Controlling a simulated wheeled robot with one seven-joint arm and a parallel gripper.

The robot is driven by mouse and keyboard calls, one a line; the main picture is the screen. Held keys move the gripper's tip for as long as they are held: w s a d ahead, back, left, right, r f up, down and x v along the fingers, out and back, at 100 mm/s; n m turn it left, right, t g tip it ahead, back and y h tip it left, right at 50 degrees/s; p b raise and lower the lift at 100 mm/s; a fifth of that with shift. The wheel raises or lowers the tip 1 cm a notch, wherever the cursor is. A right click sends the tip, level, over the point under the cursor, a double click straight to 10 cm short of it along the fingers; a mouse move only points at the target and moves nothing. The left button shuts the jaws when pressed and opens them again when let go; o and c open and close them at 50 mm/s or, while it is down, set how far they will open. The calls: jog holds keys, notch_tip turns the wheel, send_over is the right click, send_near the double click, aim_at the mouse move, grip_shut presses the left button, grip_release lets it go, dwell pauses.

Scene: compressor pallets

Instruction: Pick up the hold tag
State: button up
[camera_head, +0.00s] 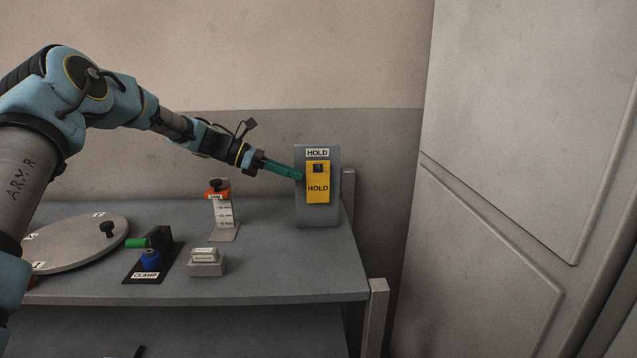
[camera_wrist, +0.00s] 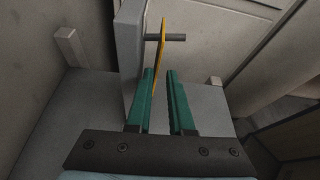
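The yellow hold tag (camera_head: 318,196), marked HOLD, hangs on a dark peg (camera_wrist: 178,37) in front of an upright grey board (camera_head: 332,216) with a HOLD label on top. In the wrist view the tag (camera_wrist: 160,42) shows nearly edge-on, beside the grey board. My gripper (camera_head: 297,175) reaches in from the left, its green fingertips at the tag's left edge. In the wrist view my gripper (camera_wrist: 160,72) is open, with a clear gap between its fingers. The tag's lower part is close to the left finger's inner side; I cannot tell whether they touch.
The board stands near the right end of a grey bench (camera_head: 290,262). To the left are a stand with an orange-red top piece (camera_head: 217,189), a small grey block (camera_head: 206,263), a clamp fixture (camera_head: 150,262) and a round turntable (camera_head: 75,245). A large cabinet (camera_head: 520,130) is at right.

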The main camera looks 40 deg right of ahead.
aim_at(318, 182)
jog(key=p+x, duration=0.3)
jog(key=x, duration=0.4)
jog(key=shift+f, duration=0.4)
jog(key=shift+d, duration=0.1)
grip_shut()
